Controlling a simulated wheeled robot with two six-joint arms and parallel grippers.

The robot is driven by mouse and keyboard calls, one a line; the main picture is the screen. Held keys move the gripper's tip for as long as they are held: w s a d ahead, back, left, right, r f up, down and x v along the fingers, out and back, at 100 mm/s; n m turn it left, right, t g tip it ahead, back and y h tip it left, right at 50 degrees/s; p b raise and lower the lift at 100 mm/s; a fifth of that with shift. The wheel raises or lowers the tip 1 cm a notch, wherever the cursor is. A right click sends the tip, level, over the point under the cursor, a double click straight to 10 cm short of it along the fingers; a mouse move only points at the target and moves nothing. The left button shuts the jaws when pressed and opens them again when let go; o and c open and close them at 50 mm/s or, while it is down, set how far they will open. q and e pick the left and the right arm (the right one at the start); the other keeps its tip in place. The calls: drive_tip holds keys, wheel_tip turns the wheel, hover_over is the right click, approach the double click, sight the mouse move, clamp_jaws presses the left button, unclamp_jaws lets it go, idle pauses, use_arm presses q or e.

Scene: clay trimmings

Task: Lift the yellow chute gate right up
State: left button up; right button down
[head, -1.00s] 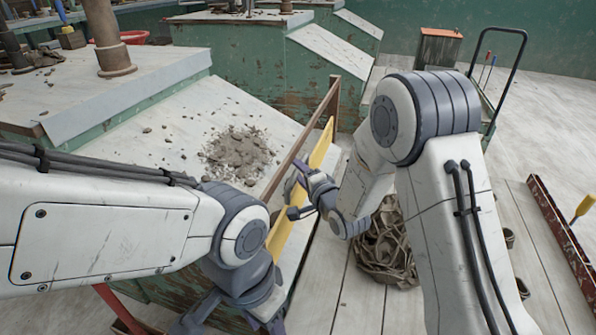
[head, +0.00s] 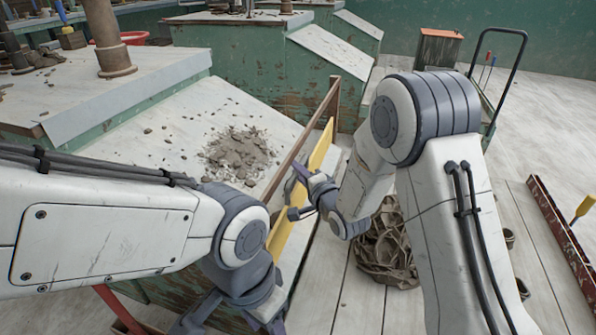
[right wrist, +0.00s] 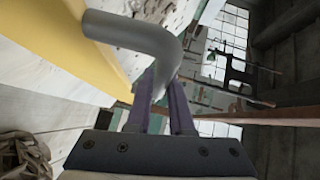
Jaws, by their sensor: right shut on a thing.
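The yellow chute gate (head: 284,232) is a long narrow panel along the lower edge of the sloped chute (head: 190,115). My right gripper (head: 297,180) is at the gate's outer face. In the right wrist view its purple fingers (right wrist: 162,85) are shut on a grey bent handle (right wrist: 135,34) beside the yellow panel (right wrist: 65,38). The gate's lower edge is partly hidden by my left arm. My left gripper (head: 230,322) hangs low at the bottom edge of the head view, away from the gate; its fingertips are cut off.
Grey-brown clay trimmings (head: 238,153) lie on the chute behind the gate. A brown rail (head: 300,145) runs above the gate. A black-handled cart (head: 497,85) stands behind.

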idle(0.7)
wheel_tip(320, 180, up, 4)
drive_tip(key=p, duration=0.3)
drive_tip(key=c, duration=0.8)
unclamp_jaws()
drive_tip(key=p+v, duration=0.2)
drive_tip(key=v, duration=0.8)
drive_tip(key=shift+s+f+p, duration=0.15)
drive_tip(key=shift+s+p, duration=0.1)
drive_tip(key=shift+p, duration=0.15)
drive_tip(key=shift+d, duration=0.15)
